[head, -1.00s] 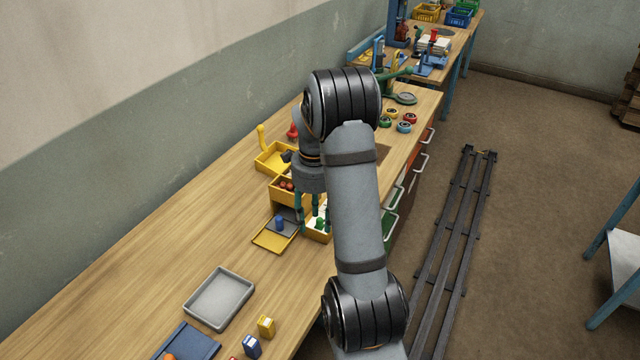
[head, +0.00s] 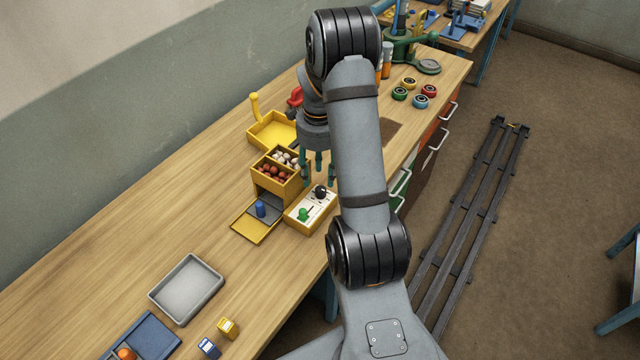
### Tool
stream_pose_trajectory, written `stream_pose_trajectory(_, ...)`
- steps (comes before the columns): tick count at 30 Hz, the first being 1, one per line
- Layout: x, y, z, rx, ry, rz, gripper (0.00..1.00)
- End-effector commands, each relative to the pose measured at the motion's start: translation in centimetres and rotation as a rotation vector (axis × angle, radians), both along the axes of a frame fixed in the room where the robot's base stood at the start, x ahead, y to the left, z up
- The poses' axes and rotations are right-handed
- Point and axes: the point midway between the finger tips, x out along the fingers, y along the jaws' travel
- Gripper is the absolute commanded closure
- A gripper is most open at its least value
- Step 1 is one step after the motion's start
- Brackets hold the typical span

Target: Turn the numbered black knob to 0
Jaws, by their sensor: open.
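The black knob (head: 320,191) sits on the right half of a white-topped control box (head: 301,222) with yellow sides, near the front edge of the bench. A green knob (head: 303,214) is on the same box. The numbers and the black knob's setting are too small to read. My gripper (head: 318,170) points down with its teal fingers apart and empty. In the picture it is just above the black knob; I cannot tell the exact height. My arm hides the area to the right of the box.
A yellow box with brown and white balls (head: 268,190) stands left of the control box. A yellow tray (head: 272,133) and a red object (head: 295,97) are behind. A grey tray (head: 187,289) lies front left. Several coloured rings (head: 421,102) lie at the back right.

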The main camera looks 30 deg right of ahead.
Motion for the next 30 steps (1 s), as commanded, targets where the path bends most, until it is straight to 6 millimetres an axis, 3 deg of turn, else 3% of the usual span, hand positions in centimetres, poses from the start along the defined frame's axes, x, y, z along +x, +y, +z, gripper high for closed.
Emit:
stream_pose_trajectory(6,-0.2,-0.1,-3.9,0.001,0.006,-0.001,0.57)
stream_pose_trajectory(12,-0.1,-0.1,-5.9,0.000,0.001,-0.002,0.57)
stream_pose_trajectory(23,0.0,-0.1,-6.3,0.000,-0.001,-0.002,0.57)
stream_pose_trajectory(30,0.0,-0.1,-6.3,0.000,-0.001,-0.001,0.71)
